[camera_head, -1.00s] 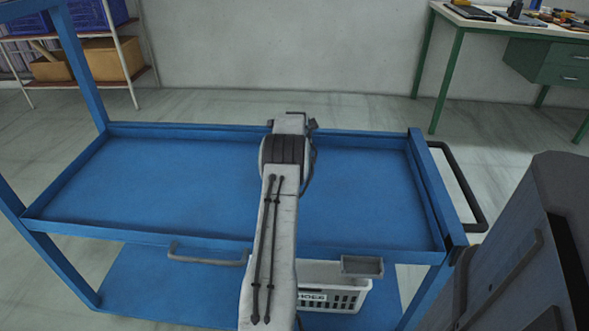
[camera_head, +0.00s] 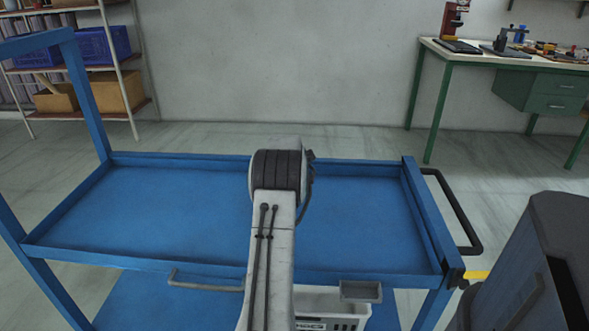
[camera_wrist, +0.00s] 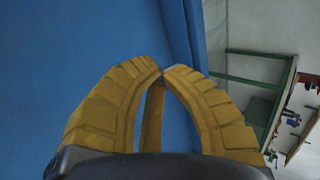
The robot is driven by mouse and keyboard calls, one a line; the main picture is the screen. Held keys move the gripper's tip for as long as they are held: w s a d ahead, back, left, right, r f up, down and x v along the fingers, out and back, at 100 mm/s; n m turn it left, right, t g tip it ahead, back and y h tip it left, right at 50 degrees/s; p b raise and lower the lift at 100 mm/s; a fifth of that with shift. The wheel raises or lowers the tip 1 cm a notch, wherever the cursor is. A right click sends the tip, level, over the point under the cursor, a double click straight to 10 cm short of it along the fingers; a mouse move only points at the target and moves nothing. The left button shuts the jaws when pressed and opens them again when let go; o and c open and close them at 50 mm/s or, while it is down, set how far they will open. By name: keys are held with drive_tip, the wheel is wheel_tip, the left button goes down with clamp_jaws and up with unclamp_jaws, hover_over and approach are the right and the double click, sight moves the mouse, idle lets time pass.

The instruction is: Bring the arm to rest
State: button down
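My arm (camera_head: 268,255) reaches up from the bottom of the head view over the blue cart (camera_head: 130,215), and its dark banded joint (camera_head: 277,169) stands in front of the cart's top tray. My gripper is hidden in the head view. In the wrist view, my gripper (camera_wrist: 163,73) shows its yellow ribbed fingers with the tips together. A narrower yellow piece shows between them, and I see nothing held. Blue cart surface lies behind the fingers.
The cart's top tray is empty. A white basket (camera_head: 328,305) and a small grey tray (camera_head: 361,291) are at its front. A dark grey box-like body (camera_head: 560,250) stands at right. A green workbench (camera_head: 440,105) and a shelf rack (camera_head: 125,60) stand behind.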

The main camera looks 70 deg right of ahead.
drive_tip(key=shift+v, duration=2.1)
